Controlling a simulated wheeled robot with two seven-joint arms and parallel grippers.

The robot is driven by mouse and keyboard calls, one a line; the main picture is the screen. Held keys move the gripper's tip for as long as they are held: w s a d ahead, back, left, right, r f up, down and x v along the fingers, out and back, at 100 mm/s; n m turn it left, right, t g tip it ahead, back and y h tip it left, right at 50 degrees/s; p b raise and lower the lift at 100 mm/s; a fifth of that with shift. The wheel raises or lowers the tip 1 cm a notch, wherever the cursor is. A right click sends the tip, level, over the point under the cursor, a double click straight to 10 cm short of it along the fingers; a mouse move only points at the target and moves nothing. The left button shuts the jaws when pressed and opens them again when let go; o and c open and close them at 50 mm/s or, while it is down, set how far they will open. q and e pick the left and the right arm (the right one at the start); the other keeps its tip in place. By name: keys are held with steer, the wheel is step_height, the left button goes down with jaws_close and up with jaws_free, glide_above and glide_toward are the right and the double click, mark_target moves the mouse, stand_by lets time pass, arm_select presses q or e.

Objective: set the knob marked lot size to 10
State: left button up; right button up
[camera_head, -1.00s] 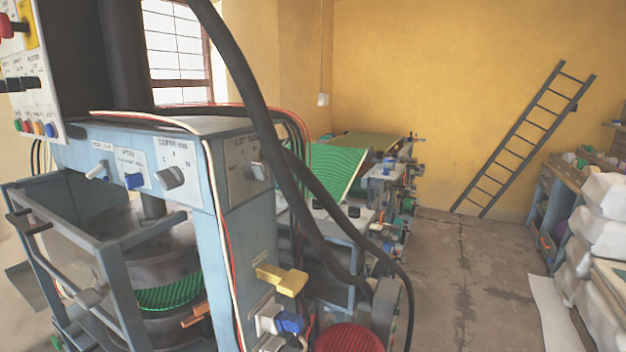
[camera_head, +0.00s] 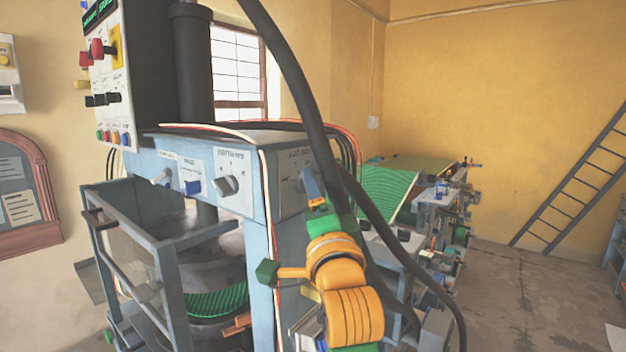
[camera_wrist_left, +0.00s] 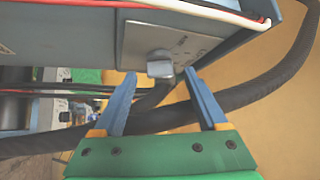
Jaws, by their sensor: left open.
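The lot size knob (camera_head: 300,181) is a grey knob on a pale plate on the press's right side face. In the head view a blue finger of my left gripper (camera_head: 313,188) is close in front of it and partly covers it. In the left wrist view the knob (camera_wrist_left: 160,66) stands out from its plate (camera_wrist_left: 180,42), between and just beyond the two blue fingertips. My left gripper (camera_wrist_left: 161,78) is open and holds nothing; contact with the knob is not visible. The dial marks are too small to read. My right gripper is not in view.
Thin red and white wires (camera_head: 215,127) cross the top of the press. Other knobs, including a grey one (camera_head: 225,186), sit on the front panel.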

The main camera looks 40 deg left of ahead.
arm_select(q)
steer(key=x, duration=0.2)
steer(key=shift+w+a+p, duration=0.15)
steer(key=shift+a+p, duration=0.2)
steer(key=shift+a, duration=0.05)
steer(key=shift+d, duration=0.15)
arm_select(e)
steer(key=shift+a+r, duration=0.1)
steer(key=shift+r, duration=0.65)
arm_select(q)
jaws_close()
steer(key=shift+r+m+g+h+p, duration=0.25)
steer(key=shift+m+g+h+p, duration=0.85)
steer(key=shift+m+p, duration=0.6)
steer(key=shift+r+m+g+h+p, duration=0.2)
steer(key=shift+m+g+h+p, duration=0.6)
steer(key=shift+m+h+p, duration=0.8)
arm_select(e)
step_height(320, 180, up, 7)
